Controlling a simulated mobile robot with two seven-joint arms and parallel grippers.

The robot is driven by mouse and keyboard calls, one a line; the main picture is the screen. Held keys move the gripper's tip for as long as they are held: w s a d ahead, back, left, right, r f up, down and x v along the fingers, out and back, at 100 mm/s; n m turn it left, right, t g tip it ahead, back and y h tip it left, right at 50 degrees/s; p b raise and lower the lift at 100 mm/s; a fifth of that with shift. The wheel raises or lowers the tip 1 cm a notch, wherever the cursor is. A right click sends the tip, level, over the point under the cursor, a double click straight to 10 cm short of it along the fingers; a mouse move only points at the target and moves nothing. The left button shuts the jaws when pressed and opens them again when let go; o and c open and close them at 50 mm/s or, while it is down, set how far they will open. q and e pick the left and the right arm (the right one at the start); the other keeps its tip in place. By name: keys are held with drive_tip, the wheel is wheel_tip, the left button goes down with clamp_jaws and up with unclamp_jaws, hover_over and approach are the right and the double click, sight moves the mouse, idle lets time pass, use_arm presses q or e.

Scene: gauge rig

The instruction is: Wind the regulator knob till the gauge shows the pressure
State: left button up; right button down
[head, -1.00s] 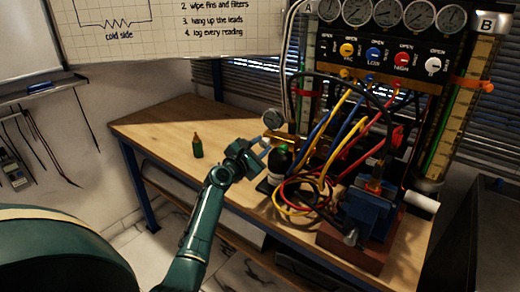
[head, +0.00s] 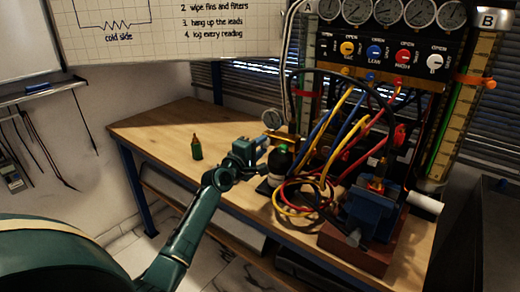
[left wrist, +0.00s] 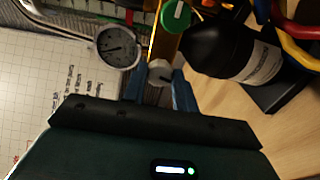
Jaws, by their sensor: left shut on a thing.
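The round white-faced gauge (head: 272,118) stands at the back of the bench, left of the hose rig. It shows larger in the left wrist view (left wrist: 117,46), with a dark needle, but I cannot read its value. The pale grey regulator knob (left wrist: 160,72) sits beside the gauge on a brass-coloured body. My left gripper (head: 262,143) reaches in just below the gauge. Its blue fingers (left wrist: 158,88) are shut on the knob, one on each side. In the head view the knob is hidden by the gripper. My right gripper is not in view.
A dark bottle with a white label (head: 279,166) stands close beside the gripper. Coiled red and yellow hoses (head: 303,195) and a blue vise (head: 372,208) lie to the right.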

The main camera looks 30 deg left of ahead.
use_arm(q)
drive_tip(key=m, duration=0.5)
drive_tip(key=shift+f+m, duration=0.1)
drive_tip(key=shift+m, duration=0.3)
drive_tip(key=m, duration=0.5)
drive_tip(key=shift+m, duration=0.4)
drive_tip(key=o, duration=1)
drive_tip(key=s, duration=1.3)
drive_tip(key=shift+s, duration=0.1)
